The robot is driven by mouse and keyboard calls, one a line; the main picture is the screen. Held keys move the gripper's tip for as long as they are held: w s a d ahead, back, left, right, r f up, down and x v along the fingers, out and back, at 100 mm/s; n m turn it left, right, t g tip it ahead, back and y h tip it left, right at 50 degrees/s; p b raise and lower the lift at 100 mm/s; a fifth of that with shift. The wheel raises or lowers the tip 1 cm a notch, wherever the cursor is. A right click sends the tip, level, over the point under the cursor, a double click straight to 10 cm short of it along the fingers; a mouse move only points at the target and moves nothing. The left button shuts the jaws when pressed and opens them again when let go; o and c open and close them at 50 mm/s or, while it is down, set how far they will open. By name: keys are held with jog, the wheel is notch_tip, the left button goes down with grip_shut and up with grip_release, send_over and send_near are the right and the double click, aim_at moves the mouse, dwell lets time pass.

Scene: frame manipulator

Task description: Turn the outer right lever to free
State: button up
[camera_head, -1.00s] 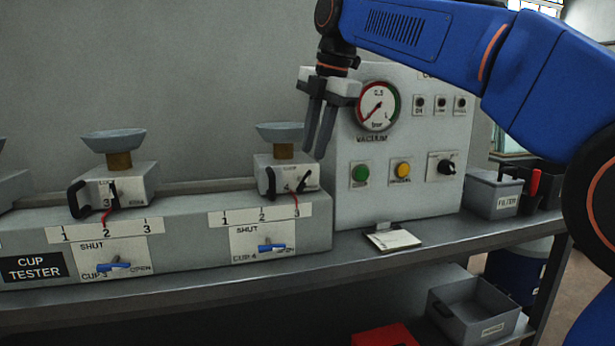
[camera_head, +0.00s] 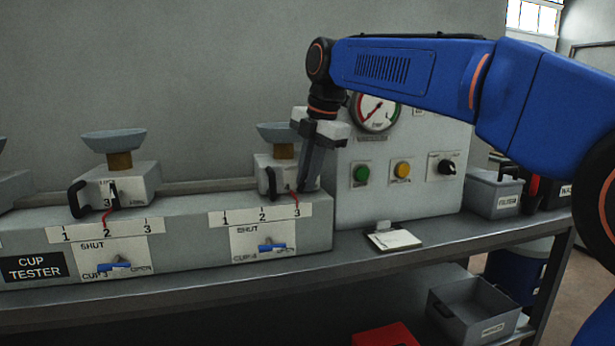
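The rightmost carriage (camera_head: 260,165) is a pale block with a grey cup (camera_head: 282,133) on top and a black handle (camera_head: 270,184) at its left. Its small black lock lever, seen a second ago on the front face by the number 4, is now hidden behind my fingers. My gripper (camera_head: 309,188) points down with its fingertips at the right part of that front face. I cannot tell whether the fingers touch the lever. The fingers overlap in this view, so their gap does not show. The neighbouring carriage (camera_head: 140,188) has a similar black lever (camera_head: 114,190), nearly upright.
Blue valve levers (camera_head: 271,247) sit on the front panels below. The gauge box (camera_head: 395,205) with vacuum dial (camera_head: 376,108), buttons and knob stands close right of my gripper. A clipboard (camera_head: 394,238) lies on the bench; grey bins (camera_head: 494,196) stand farther right.

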grip_shut()
jog(key=shift+d, duration=0.1)
jog(key=y, duration=0.2)
jog(key=shift+w+d+f+g+y, duration=0.1)
jog(key=shift+d+f+g+y, duration=0.05)
jog(key=shift+d+g+y, duration=0.15)
jog(key=y, duration=0.2)
jog(key=shift+f+m+g+y, duration=0.2)
jog(key=shift+m+g+y, duration=0.1)
jog(key=shift+m, duration=0.1)
jog(key=y, duration=0.3)
jog(key=shift+w+d+f+g, duration=0.1)
jog(key=shift+d+f+g, duration=0.05)
jog(key=shift+f+g, duration=0.15)
jog(key=shift+f+m+g+y, duration=0.15)
jog(key=shift+m+g+y, duration=0.2)
jog(key=shift+y, duration=1.15)
